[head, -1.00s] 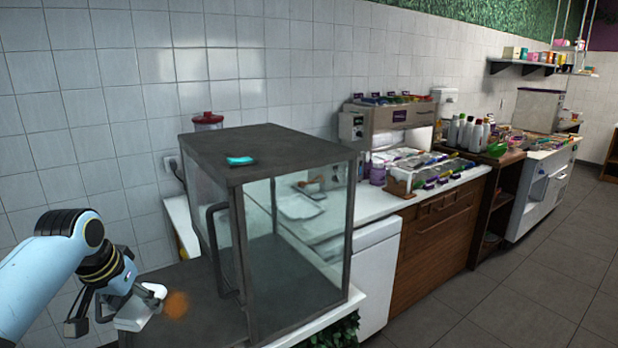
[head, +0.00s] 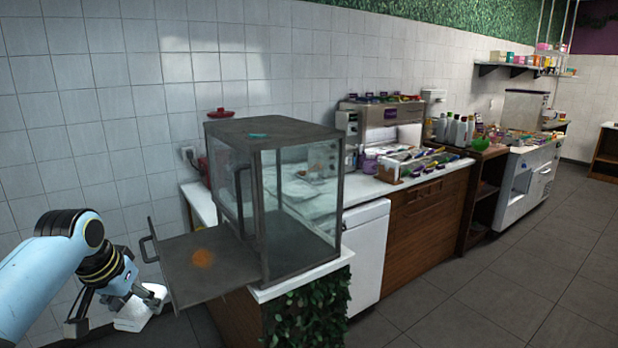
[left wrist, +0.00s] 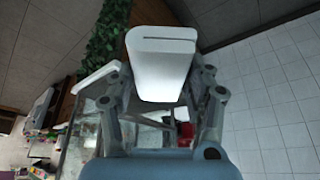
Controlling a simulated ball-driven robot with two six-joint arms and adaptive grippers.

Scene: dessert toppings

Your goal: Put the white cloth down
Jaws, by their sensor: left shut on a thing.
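My left gripper (head: 143,302) is at the lower left of the head view, shut on the white cloth (head: 132,318). The cloth looks like a smooth, folded white block. In the left wrist view the cloth (left wrist: 160,62) sticks out between the two fingers, clear of any surface. In the head view the gripper and cloth are just left of the open door of the glass case, over the floor side. My right gripper is not in view.
The glass case (head: 295,128) stands on a white counter (head: 300,282). Its lowered door (head: 185,272) juts left, with an orange stain (head: 203,258) on it. A teal item (head: 258,135) lies on top. Topping trays fill the counter beyond. Open floor (head: 470,290) lies at right.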

